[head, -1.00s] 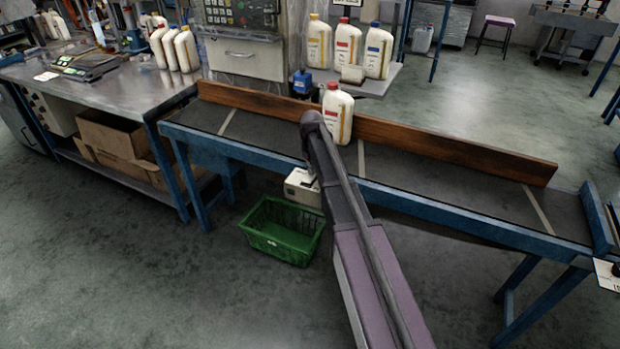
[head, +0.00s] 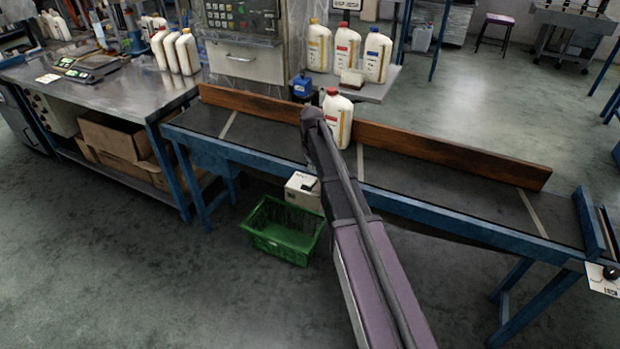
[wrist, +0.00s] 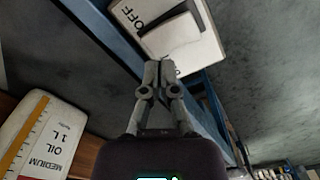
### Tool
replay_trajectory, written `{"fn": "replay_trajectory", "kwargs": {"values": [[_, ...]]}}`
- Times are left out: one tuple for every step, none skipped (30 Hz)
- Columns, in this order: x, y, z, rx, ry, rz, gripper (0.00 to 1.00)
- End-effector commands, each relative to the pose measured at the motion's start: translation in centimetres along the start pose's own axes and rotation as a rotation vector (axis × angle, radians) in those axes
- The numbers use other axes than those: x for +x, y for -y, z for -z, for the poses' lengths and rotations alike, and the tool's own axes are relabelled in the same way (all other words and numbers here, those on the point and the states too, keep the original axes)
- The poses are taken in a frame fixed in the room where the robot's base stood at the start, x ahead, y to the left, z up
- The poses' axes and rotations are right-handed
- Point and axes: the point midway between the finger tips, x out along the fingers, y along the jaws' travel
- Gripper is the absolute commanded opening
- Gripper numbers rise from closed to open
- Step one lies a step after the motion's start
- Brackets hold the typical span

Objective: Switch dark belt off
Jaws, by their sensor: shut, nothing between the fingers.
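The dark belt (head: 235,126) runs in a blue frame across the head view. Its white switch box (head: 301,191) hangs under the near side of the frame, with a dark rocker on it. In the wrist view the switch box (wrist: 204,52) fills the top, with the word OFF printed on its face and a grey rocker (wrist: 174,34) beside the word. My gripper (wrist: 158,72) is shut and empty, its tips close to the box's lower edge near the rocker. I cannot tell whether they touch. In the head view my arm hides the gripper.
A red-capped oil bottle (head: 339,117) stands on the belt before a wooden rail (head: 440,146); a bottle (wrist: 38,138) shows in the wrist view. A green basket (head: 283,231) sits on the floor below. Another white box (head: 601,279) is at the right edge.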

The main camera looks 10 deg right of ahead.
Motion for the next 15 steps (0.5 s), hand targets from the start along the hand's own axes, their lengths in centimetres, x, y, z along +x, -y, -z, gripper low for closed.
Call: {"fn": "replay_trajectory", "kwargs": {"values": [[-0.6, 0.0, 0.0, 0.0, 0.0, 0.0, 0.0], [-0.8, 0.0, 0.0, 0.0, 0.0, 0.0, 0.0], [-1.0, 0.0, 0.0, 0.0, 0.0, 0.0, 0.0], [-1.2, 0.0, 0.0, 0.0, 0.0, 0.0, 0.0], [-1.3, 0.0, 0.0, 0.0, 0.0, 0.0, 0.0], [-1.6, 0.0, 0.0, 0.0, 0.0, 0.0, 0.0], [-1.7, 0.0, 0.0, 0.0, 0.0, 0.0, 0.0], [-1.9, 0.0, 0.0, 0.0, 0.0, 0.0, 0.0], [-2.1, 0.0, 0.0, 0.0, 0.0, 0.0, 0.0], [-2.3, 0.0, 0.0, 0.0, 0.0, 0.0, 0.0], [-2.4, 0.0, 0.0, 0.0, 0.0, 0.0, 0.0], [-2.6, 0.0, 0.0, 0.0, 0.0, 0.0, 0.0], [-2.8, 0.0, 0.0, 0.0, 0.0, 0.0, 0.0], [-2.9, 0.0, 0.0, 0.0, 0.0, 0.0, 0.0], [-3.0, 0.0, 0.0, 0.0, 0.0, 0.0, 0.0]]}}
